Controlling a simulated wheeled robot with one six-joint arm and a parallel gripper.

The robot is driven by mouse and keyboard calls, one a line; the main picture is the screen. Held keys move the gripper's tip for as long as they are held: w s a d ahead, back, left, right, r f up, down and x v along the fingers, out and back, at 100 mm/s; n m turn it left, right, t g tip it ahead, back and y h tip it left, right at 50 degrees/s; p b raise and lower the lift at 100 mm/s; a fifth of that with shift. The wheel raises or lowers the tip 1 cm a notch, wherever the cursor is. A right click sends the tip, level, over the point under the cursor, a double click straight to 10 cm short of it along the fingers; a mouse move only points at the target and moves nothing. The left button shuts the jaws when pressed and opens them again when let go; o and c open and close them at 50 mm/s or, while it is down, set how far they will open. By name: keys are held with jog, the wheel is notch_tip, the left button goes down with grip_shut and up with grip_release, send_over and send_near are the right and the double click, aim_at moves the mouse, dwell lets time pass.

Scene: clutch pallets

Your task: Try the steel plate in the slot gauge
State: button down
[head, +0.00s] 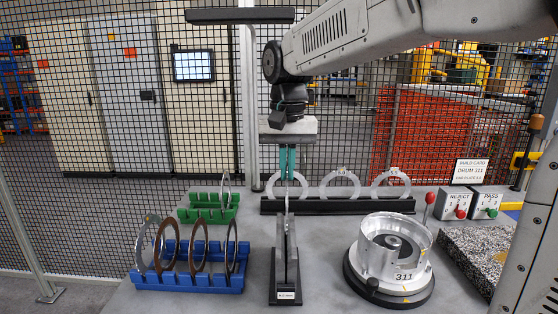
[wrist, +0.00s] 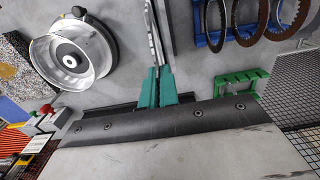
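My gripper (head: 288,174) points straight down with teal fingers, which also show in the wrist view (wrist: 157,88). It is shut on a thin steel plate (head: 287,198), seen nearly edge-on; the plate's toothed rim (wrist: 152,38) stands out beyond the fingertips in the wrist view.
A blue rack (head: 190,280) with several ring plates stands left, a green rack (head: 208,214) with one ring behind it. A black rack (head: 335,206) with pale rings is at the back. The drum (head: 395,250) stands right of the gauge, with the REJECT (head: 453,204) and PASS (head: 487,204) boxes beyond.

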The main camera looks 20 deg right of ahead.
jog(key=shift+w, duration=0.15)
jog(key=shift+f, duration=2.85)
jog(key=shift+r, duration=1.15)
jog(key=c, duration=1.6)
grip_release()
